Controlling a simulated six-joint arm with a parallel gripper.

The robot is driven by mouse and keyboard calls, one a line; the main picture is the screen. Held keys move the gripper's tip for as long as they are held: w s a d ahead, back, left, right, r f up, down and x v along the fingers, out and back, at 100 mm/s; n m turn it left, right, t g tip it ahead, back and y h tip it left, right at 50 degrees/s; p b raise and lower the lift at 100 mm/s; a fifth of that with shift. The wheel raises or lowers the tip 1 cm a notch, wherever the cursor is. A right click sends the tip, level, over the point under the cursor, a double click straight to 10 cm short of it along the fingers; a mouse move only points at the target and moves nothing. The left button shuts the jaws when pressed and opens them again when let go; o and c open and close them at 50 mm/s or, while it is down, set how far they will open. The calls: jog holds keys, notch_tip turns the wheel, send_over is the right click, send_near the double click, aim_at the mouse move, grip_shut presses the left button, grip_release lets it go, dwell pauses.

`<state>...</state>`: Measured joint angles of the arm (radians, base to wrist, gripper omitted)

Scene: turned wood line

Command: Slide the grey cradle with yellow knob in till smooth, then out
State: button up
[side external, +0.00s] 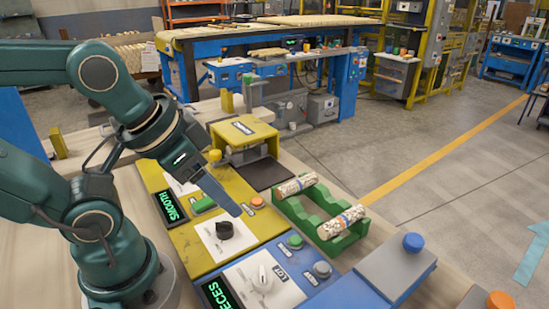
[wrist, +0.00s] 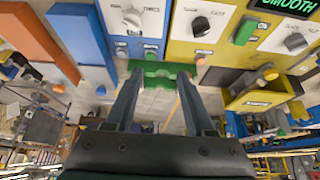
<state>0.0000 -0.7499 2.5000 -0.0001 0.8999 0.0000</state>
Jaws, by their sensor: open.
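The yellow knob (side external: 214,155) of the cradle sticks out at the left side of a yellow hooded machine (side external: 245,131); it also shows in the wrist view (wrist: 270,74) at the right. The grey cradle itself is mostly hidden by the hood and my arm, so I cannot tell how far in it sits. A dark display with green letters (side external: 170,206) reads SMOOTH on the yellow panel's near edge. My gripper (wrist: 158,76) is open and empty, pointing down over the panels, apart from the knob.
A green rack (side external: 345,241) holds two speckled turned pieces, right of the panels. The yellow panel carries a black dial (side external: 224,230) and a green switch (side external: 203,204). A blue panel with a grey dial (side external: 262,279) and a blue-knobbed grey box (side external: 385,262) lie nearer.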

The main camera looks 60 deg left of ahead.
dwell(0.4)
jog(key=w+a+r+t, duration=0.1)
jog(key=w+a+r, duration=0.1)
jog(key=w+r, duration=0.3)
jog(key=n+g+y, duration=0.3)
jog(key=n, duration=0.6)
send_over(215, 152)
jog(key=s+d, duration=0.2)
notch_tip(215, 152, down, 12)
jog(key=shift+x, duration=2.5)
jog(key=shift+a, duration=0.1)
grip_shut()
jog(key=shift+r, duration=0.1)
